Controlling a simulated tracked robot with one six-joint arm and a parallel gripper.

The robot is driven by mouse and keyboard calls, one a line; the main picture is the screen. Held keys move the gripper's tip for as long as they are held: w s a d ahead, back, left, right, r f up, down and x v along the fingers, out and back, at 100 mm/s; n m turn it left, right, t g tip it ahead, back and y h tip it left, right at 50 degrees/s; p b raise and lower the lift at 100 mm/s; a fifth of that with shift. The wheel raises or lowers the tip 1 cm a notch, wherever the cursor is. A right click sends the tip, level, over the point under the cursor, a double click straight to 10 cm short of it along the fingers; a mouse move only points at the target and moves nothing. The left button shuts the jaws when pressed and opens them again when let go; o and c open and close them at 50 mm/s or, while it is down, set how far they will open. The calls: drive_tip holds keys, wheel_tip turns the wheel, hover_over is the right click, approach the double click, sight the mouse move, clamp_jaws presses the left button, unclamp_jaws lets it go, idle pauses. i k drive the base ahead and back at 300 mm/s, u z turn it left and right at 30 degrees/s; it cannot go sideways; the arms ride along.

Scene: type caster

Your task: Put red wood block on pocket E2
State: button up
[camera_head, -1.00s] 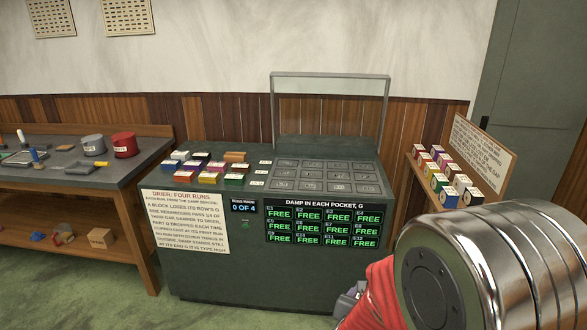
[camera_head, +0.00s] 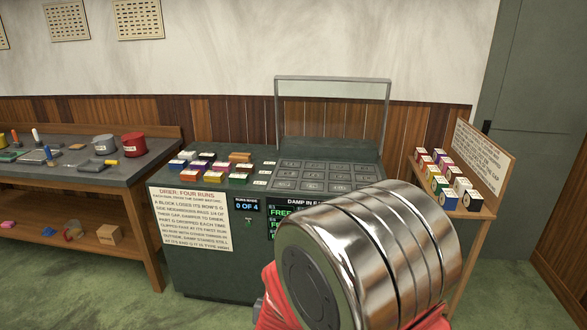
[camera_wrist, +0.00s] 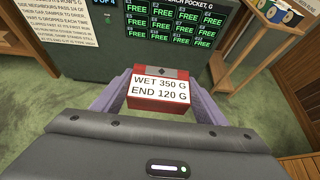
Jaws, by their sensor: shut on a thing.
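In the wrist view a red block (camera_wrist: 160,90) with a white label reading "WET 350 G, END 120 G" sits between the purple fingers of my gripper (camera_wrist: 160,98). My gripper is shut on it and holds it in front of the drier. The drier's pocket grid (camera_head: 312,177) lies on the right part of its top, under a raised clear lid (camera_head: 333,110). The pocket display (camera_wrist: 178,25) reads FREE in the rows I can see. In the head view my own arm hides the gripper, the block and much of the display.
Several coloured blocks (camera_head: 215,167) stand on the drier's left top. A shelf of labelled blocks (camera_head: 446,180) stands at right. A workbench (camera_head: 95,172) with tins and tools is at left. A run counter (camera_head: 247,205) reads 0 OF 4. Green floor is open at lower left.

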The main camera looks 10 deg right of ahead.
sight(314, 166)
drive_tip(key=z, duration=0.4)
drive_tip(key=i, duration=0.1)
drive_tip(key=u, duration=0.85)
drive_tip(key=k, duration=0.65)
drive_tip(key=u, duration=0.4)
drive_tip(key=i, duration=1.7)
drive_tip(key=z, duration=0.35)
